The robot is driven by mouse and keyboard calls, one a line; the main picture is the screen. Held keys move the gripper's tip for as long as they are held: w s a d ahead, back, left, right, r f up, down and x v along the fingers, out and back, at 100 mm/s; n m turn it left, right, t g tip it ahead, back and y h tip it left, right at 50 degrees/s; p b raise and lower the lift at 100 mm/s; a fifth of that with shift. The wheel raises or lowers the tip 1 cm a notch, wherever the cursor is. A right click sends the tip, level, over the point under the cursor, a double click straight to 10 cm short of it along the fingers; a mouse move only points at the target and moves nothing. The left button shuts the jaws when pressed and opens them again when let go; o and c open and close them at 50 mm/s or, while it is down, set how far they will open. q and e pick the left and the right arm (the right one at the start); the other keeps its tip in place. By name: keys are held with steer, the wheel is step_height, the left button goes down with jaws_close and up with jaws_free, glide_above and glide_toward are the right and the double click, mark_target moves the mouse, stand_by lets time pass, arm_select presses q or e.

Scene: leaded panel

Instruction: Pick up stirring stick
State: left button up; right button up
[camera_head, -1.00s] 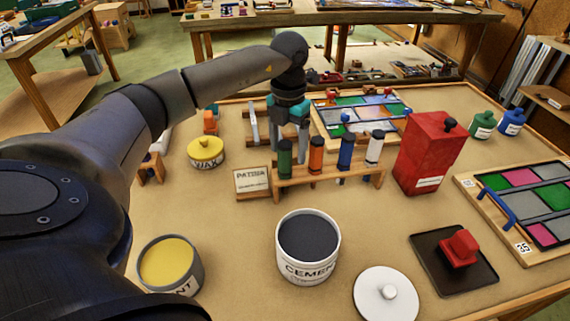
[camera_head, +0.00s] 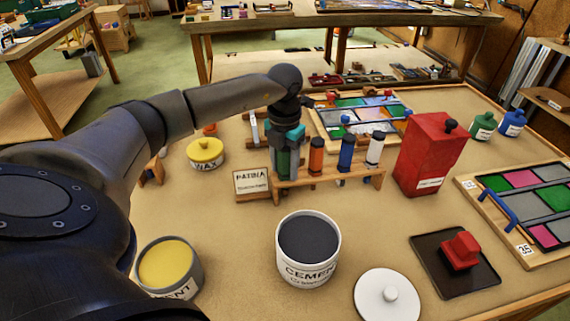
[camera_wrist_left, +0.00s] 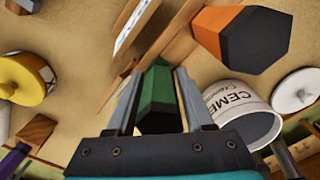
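A wooden rack (camera_head: 330,178) holds a row of upright sticks with coloured handles: green (camera_head: 284,162), orange (camera_head: 316,156), blue (camera_head: 346,152) and white (camera_head: 375,148). I cannot tell which object is the stirring stick. My left gripper (camera_head: 286,160) points down over the green handle. In the left wrist view, the green handle (camera_wrist_left: 160,90) with its dark end stands between the two open fingers, with narrow gaps beside it. The orange handle (camera_wrist_left: 232,35) stands to the right there. My right gripper is not in view.
A white cement can (camera_head: 308,272), its white lid (camera_head: 387,294) and a yellow-filled can (camera_head: 168,264) stand in front. A patina box (camera_head: 251,183) and a yellow wax tin (camera_head: 205,152) are left of the rack. A red canister (camera_head: 428,150) stands right of it.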

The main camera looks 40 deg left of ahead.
arm_select(q)
jaws_close()
steer(key=shift+r, duration=0.1)
stand_by(0.3)
